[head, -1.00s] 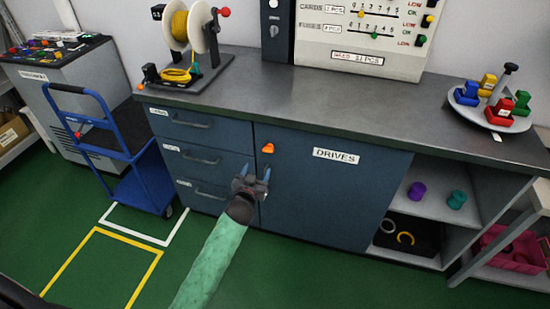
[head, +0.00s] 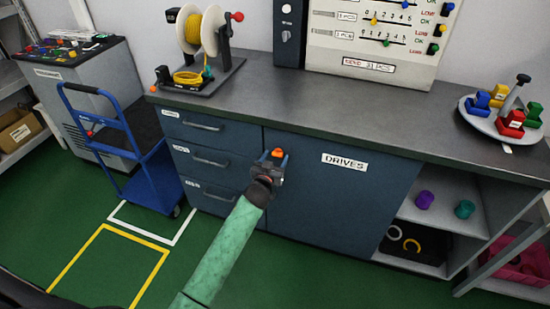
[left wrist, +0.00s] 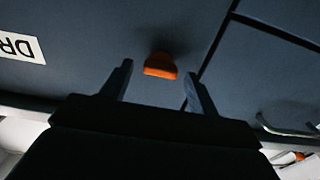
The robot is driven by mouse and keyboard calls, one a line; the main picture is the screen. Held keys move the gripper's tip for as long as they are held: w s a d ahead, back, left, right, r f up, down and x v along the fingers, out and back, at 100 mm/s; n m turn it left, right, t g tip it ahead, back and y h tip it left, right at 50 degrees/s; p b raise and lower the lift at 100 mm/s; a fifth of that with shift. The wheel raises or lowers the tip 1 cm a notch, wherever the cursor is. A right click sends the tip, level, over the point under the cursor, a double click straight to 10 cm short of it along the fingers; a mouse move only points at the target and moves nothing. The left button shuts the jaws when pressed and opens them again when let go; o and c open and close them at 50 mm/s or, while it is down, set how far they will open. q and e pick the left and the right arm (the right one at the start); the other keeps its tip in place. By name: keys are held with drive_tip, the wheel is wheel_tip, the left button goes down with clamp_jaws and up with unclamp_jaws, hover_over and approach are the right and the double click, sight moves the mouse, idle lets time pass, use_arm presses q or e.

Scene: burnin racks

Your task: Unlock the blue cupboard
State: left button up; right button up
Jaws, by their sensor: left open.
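The blue cupboard door (head: 345,205), labelled DRIVES, is shut under the grey counter. An orange knob (head: 277,153) sits at its upper left corner, and it also shows in the left wrist view (left wrist: 160,66). My left gripper (head: 273,160) is open in front of the door with its fingertips either side of the knob in the head view. In the left wrist view, the knob lies ahead, between the two fingers (left wrist: 157,88), with gaps on both sides. I cannot tell how deep the fingers reach. My right gripper is not in view.
Drawers with handles (head: 205,126) stand left of the door. The counter (head: 330,112) overhangs above, bearing a cable spool (head: 200,32) and a round tray (head: 487,127). A blue trolley (head: 146,182) stands left. Green floor in front is clear.

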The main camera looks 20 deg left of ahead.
use_arm(q)
drive_tip(key=shift+w, duration=0.1)
drive_tip(key=c, duration=1)
